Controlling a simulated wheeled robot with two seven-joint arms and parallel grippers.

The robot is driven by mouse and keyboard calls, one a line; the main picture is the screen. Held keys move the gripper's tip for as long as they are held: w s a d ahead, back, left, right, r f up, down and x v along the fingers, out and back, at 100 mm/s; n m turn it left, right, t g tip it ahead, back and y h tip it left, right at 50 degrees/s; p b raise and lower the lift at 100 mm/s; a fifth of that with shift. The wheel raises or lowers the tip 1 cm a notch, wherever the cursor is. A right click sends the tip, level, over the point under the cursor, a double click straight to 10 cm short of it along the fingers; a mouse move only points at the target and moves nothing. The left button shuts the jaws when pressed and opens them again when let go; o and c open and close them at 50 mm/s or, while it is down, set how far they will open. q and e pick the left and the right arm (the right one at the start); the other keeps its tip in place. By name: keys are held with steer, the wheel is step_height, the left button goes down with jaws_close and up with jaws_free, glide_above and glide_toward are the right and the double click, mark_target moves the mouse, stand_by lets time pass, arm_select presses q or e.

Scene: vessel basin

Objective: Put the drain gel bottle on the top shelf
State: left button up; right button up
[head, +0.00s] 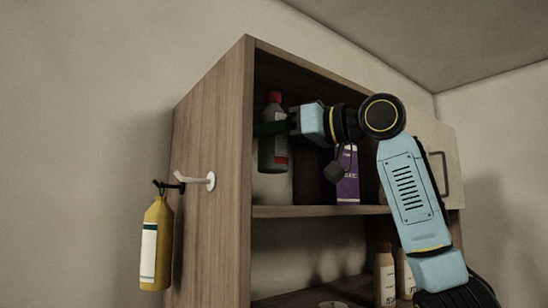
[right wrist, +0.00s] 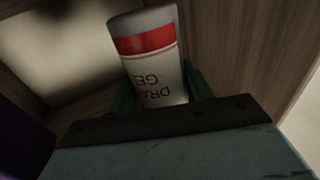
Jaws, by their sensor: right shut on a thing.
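The drain gel bottle (head: 272,150) is grey-white with a red cap and a red band near its base, and it looks upright. It is inside the cabinet's top compartment, at the left, above the top shelf (head: 320,211). My right gripper (head: 270,129) is shut on the bottle around its upper body. In the right wrist view the bottle (right wrist: 147,57) shows its red band and part of its lettering between the fingers. I cannot tell whether its base touches anything. My left gripper is not in view.
A purple box (head: 347,178) stands on the top shelf to the right, behind my arm. A pale container (head: 272,188) shows below the bottle. Cream bottles (head: 386,275) stand on the lower shelf. A yellow bottle (head: 156,245) hangs outside the cabinet's left side (head: 225,130), near a white hook (head: 200,181).

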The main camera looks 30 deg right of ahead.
mark_target(287, 166)
steer(key=shift+f, duration=0.65)
steer(key=shift+s+d+f, duration=0.2)
steer(key=shift+f, duration=0.35)
step_height(287, 166, down, 2)
steer(key=shift+a+f, duration=0.15)
steer(key=shift+w+f, duration=0.2)
steer(key=shift+f, duration=0.2)
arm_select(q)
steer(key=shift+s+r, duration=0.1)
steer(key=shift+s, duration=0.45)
arm_select(e)
steer(key=shift+f, duration=0.15)
steer(key=o, duration=1.1)
